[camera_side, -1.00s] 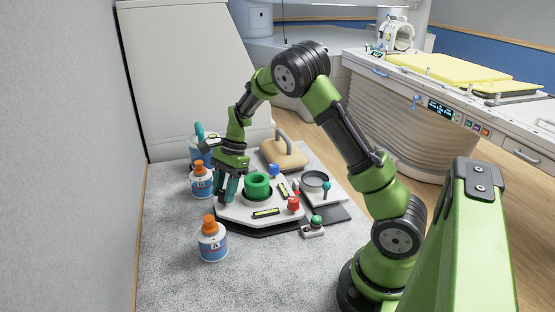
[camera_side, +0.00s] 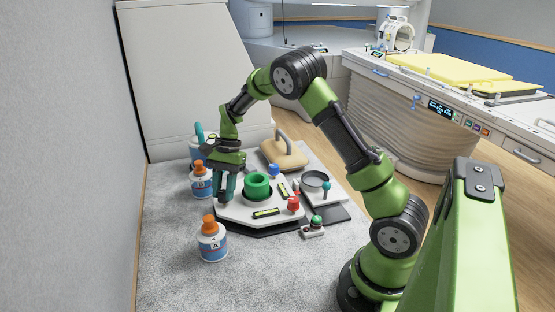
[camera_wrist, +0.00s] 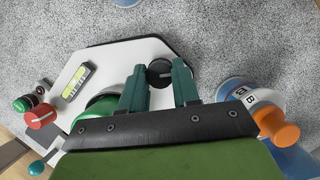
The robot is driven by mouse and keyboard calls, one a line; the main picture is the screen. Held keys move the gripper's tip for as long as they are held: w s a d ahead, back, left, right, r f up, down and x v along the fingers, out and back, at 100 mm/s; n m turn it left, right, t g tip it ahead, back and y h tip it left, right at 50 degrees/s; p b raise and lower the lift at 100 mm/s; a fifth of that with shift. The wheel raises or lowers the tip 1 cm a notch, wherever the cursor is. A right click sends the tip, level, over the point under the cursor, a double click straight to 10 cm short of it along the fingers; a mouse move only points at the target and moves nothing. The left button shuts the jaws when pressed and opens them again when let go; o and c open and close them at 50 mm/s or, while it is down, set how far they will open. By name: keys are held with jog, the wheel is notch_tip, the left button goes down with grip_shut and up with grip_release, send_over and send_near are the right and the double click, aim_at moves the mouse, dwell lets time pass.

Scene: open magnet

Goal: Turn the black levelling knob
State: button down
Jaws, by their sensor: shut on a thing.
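The black levelling knob (camera_wrist: 158,74) shows in the wrist view near the corner of a white platform (camera_wrist: 140,55). My gripper (camera_wrist: 160,70) has its two teal fingertips on either side of it and is shut on it. In the side view my gripper (camera_side: 225,195) points down at the left corner of the platform (camera_side: 240,213). The knob is hidden there behind the fingers. The platform also carries a red knob (camera_side: 293,203), a blue knob (camera_side: 274,170) and yellow-green spirit levels (camera_side: 266,213), one of which shows in the wrist view (camera_wrist: 76,81).
A green cylinder (camera_side: 257,187) stands on the platform. Bottle B (camera_side: 201,181) stands close to my gripper, and bottle A (camera_side: 212,241) stands nearer the front. A beige block with a handle (camera_side: 284,155) is behind. The grey surface at the front is clear.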

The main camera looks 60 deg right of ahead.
jog(key=shift+n+g, duration=0.5)
jog(key=shift+n, duration=0.6)
jog(key=shift+w, duration=0.1)
jog(key=c, duration=0.8)
grip_release()
jog(key=v, duration=1.7)
jog(key=shift+a+r, duration=0.1)
jog(key=shift+a, duration=0.2)
